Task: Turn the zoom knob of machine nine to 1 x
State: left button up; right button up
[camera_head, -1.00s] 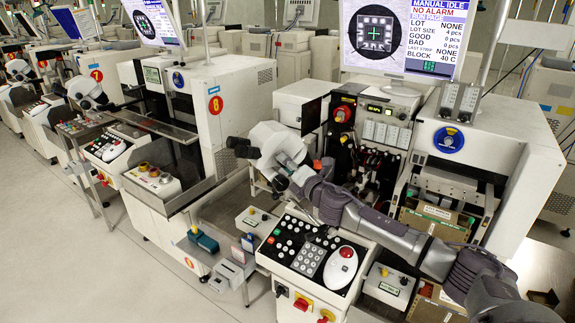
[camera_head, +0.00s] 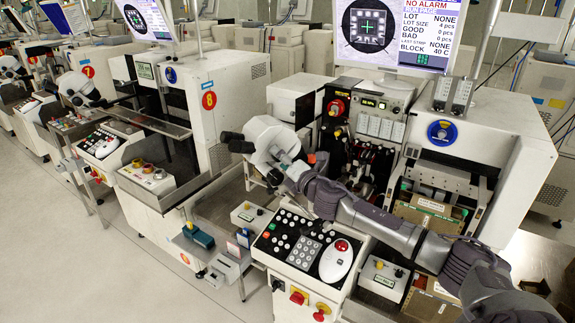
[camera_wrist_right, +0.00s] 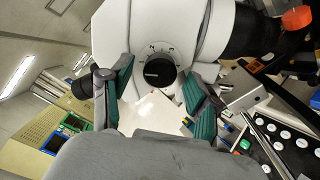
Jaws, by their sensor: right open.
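The zoom knob (camera_wrist_right: 158,72) is a round black dial on the white microscope head, with scale marks around its upper edge. In the head view the white microscope (camera_head: 262,134) of the machine stands above its front panel. My right gripper (camera_head: 284,158) is at the side of the microscope, and the knob is hidden there. In the right wrist view my right gripper (camera_wrist_right: 158,80) is open, with one green-padded finger on either side of the knob. A gap shows between the fingers and the knob. The knob's setting is too small to read.
A control panel (camera_head: 304,246) with buttons and a white mouse-like device lies below my right arm. A monitor (camera_head: 398,36) stands behind. Machine eight (camera_head: 222,100) is to the left.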

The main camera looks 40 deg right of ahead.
jog(key=s, duration=1.2)
jog(key=shift+a, duration=0.25)
jog(key=shift+w, duration=0.1)
